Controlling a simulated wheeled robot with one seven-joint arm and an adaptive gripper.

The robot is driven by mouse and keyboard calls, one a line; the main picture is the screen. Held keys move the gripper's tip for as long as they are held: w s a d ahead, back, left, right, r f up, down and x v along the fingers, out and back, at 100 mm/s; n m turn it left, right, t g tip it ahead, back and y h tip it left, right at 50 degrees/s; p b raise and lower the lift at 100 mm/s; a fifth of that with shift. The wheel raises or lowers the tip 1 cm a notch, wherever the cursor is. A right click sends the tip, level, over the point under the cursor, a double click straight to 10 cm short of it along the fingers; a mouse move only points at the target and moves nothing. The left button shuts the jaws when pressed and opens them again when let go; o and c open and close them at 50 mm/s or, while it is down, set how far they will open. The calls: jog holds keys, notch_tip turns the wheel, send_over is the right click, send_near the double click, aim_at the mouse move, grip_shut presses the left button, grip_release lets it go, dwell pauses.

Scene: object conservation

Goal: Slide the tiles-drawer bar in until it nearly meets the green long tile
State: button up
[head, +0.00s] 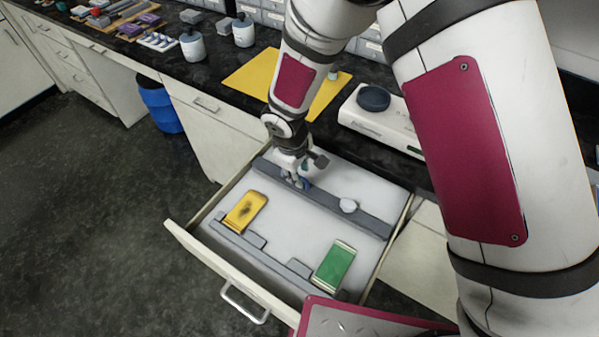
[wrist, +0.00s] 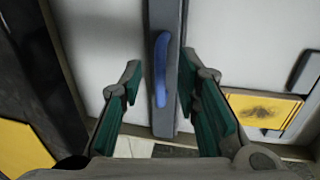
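The grey bar (head: 330,203) lies across the back part of the open drawer (head: 219,262). The green long tile (head: 335,266) lies at the front right of the drawer, well apart from the bar. A yellow tile (head: 245,211) with a dark mark lies at the front left and also shows in the wrist view (wrist: 262,108). My gripper (head: 296,178) is over the bar's left part. In the wrist view its open fingers (wrist: 160,72) are on either side of the blue grip.
A grey notched rail (head: 262,257) runs along the drawer's front, close to both tiles. The pale drawer floor between bar and tiles is clear. Behind are a yellow sheet (head: 247,77) and a white scale (head: 381,122) on the counter. A blue bin (head: 159,105) stands at left.

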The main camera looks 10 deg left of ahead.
jog(key=shift+f, duration=0.6)
grip_shut()
jog(key=s, duration=0.1)
jog(key=s+a+p, duration=0.1)
jog(key=s, duration=0.3)
jog(key=shift+s+a, duration=0.2)
jog(key=shift+a, duration=0.2)
grip_release()
